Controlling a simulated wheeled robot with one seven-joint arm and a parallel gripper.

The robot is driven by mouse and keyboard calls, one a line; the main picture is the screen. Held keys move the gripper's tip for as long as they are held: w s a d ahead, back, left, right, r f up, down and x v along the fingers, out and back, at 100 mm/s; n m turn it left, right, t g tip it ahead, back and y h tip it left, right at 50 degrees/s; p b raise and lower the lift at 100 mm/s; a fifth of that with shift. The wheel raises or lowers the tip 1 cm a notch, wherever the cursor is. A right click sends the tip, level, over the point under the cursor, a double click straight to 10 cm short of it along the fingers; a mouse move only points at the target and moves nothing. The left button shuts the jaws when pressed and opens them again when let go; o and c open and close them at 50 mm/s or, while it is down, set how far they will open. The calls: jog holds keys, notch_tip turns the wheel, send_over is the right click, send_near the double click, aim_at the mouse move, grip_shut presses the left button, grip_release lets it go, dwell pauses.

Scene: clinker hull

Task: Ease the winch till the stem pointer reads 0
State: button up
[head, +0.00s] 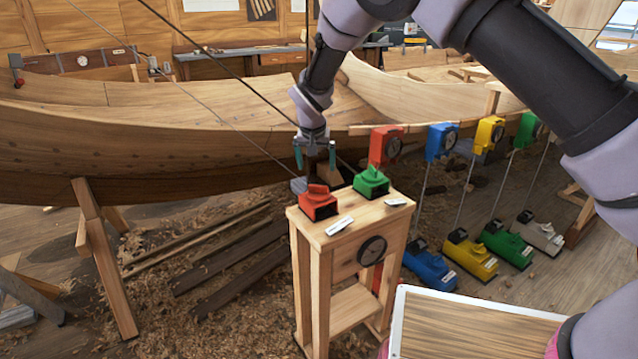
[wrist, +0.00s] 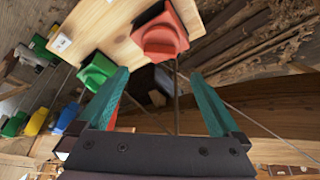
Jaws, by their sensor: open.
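My gripper (head: 315,165) is open and empty, fingers pointing down, just behind and above the wooden stand. On the stand's top sit a red winch-like device (head: 318,204) and a green one (head: 371,182). In the wrist view my open fingers (wrist: 160,74) have the red device (wrist: 160,38) beyond their tips and the green device (wrist: 97,70) beside the left finger; no contact is evident. A round dark dial (head: 372,249) is on the stand's front. Its reading is too small to tell. I cannot tell which dial is the stem pointer.
The wooden hull (head: 150,150) runs behind the stand. Blue (head: 430,268), yellow (head: 470,256), green and grey devices stand on the floor at right, with lines up to coloured dial boxes (head: 441,142). Planks and shavings lie left of the stand; a white-edged panel (head: 399,325) is in front.

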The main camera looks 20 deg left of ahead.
aim_at(319, 186)
jog(key=x, duration=1)
jog(key=shift+f, duration=0.25)
jog(key=c, duration=1.2)
jog(key=shift+d+n, duration=0.1)
jog(key=shift+n, duration=0.3)
jog(key=n, duration=0.1)
jog(key=n+y, duration=0.1)
jog(key=n, duration=0.1)
jog(key=shift+w+d+n+g+y, duration=0.15)
jog(key=shift+n+g+y, duration=0.15)
jog(key=n+g+y, duration=0.1)
jog(key=n, duration=0.2)
jog(key=n+g, duration=0.1)
jog(key=n, duration=0.2)
jog(key=shift+y, duration=0.4)
jog(key=shift+n, duration=0.3)
